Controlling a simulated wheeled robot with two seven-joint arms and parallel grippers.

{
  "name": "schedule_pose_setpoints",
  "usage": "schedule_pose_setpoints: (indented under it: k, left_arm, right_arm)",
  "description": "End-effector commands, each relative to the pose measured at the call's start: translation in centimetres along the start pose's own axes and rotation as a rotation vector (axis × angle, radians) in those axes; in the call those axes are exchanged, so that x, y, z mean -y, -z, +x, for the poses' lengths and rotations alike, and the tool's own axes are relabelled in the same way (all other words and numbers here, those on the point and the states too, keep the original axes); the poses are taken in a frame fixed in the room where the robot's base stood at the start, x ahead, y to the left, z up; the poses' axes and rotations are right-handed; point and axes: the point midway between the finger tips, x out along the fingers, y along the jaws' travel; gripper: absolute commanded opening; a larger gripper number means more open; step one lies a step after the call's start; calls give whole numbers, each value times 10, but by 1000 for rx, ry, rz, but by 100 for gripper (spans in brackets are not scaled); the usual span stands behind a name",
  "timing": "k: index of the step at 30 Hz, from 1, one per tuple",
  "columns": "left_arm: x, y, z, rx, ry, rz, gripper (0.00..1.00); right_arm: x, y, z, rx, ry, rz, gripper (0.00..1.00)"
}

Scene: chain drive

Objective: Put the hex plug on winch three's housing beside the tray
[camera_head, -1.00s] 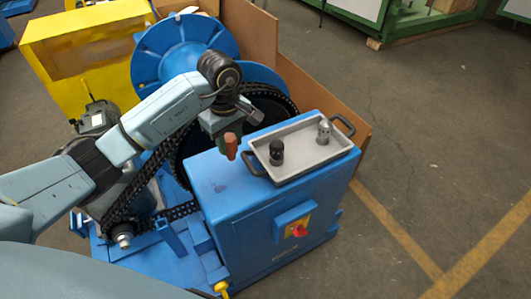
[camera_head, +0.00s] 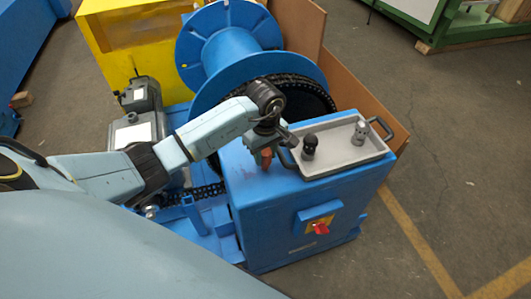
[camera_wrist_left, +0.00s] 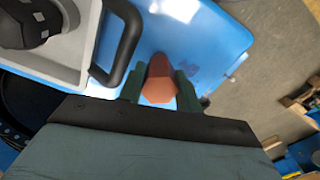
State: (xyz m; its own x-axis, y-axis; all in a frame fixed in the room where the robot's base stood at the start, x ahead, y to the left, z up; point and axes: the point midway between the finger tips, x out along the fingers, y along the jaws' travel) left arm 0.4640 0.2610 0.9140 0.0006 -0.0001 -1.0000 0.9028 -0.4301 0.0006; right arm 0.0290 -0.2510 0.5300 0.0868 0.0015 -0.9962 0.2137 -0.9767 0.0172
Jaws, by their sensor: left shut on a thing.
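The hex plug (camera_head: 266,158) is red-brown. My left gripper (camera_head: 265,150) is shut on it and holds it over the top of the blue winch housing (camera_head: 262,190), just left of the tray. The plug also shows between the two fingers in the left wrist view (camera_wrist_left: 159,82), with its flat-sided end towards the camera. I cannot tell whether its lower end touches the housing. The grey tray (camera_head: 345,156) lies on the housing top. My right gripper is not in view.
The tray holds a black knob-like part (camera_head: 310,146) and a grey metal part (camera_head: 361,132). The tray's black handle (camera_wrist_left: 119,44) is close beside the left fingers. A red switch (camera_head: 320,228) is on the housing front. A blue spool (camera_head: 232,45) and chain stand behind.

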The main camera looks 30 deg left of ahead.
Motion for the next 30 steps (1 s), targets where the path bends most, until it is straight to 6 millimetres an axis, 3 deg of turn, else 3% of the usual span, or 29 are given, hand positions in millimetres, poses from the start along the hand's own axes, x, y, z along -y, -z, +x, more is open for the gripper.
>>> schedule_pose_setpoints:
  k: [2, 3, 5, 17, 30]
  left_arm:
    - [0, 1, 4, -1, 0, 1, 12]
    - [0, 0, 4, 0, 1, 1, 36]
    - [0, 0, 3, 0, 0, 1, 43]
    - [-1, 0, -6, -1, -3, 0, 43]
    - [-1, 1, -94, -4, -4, 1, 43]
  right_arm:
    - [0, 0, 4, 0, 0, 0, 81]
    - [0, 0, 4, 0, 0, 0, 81]
    - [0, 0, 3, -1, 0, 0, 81]
    - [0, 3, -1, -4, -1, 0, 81]
    - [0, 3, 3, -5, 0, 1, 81]
